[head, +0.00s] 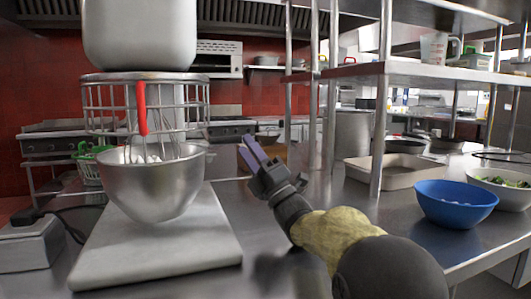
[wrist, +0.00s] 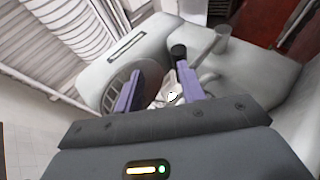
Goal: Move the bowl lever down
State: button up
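The large stand mixer (head: 140,30) stands at left in the head view, with a wire guard and a red handle (head: 141,108) at the front. Its steel bowl (head: 155,185) hangs under the whisk, above the pale base. My gripper (head: 250,153) is to the right of the bowl, apart from it, with purple fingers pointing up and left. In the wrist view my gripper (wrist: 157,82) has its fingers spread with nothing clearly held. A black-tipped part (wrist: 178,52) shows beside the right finger; I cannot tell if it is the bowl lever or whether they touch.
A blue bowl (head: 455,203) and a white bowl of greens (head: 505,186) stand at right on the steel counter. A beige tray (head: 398,170) lies behind them. Shelf posts (head: 380,130) rise right of my gripper. A grey box (head: 30,243) sits left of the mixer base.

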jog(key=s+d, duration=0.3)
jog(key=shift+s+d, duration=0.15)
jog(key=shift+d, duration=0.15)
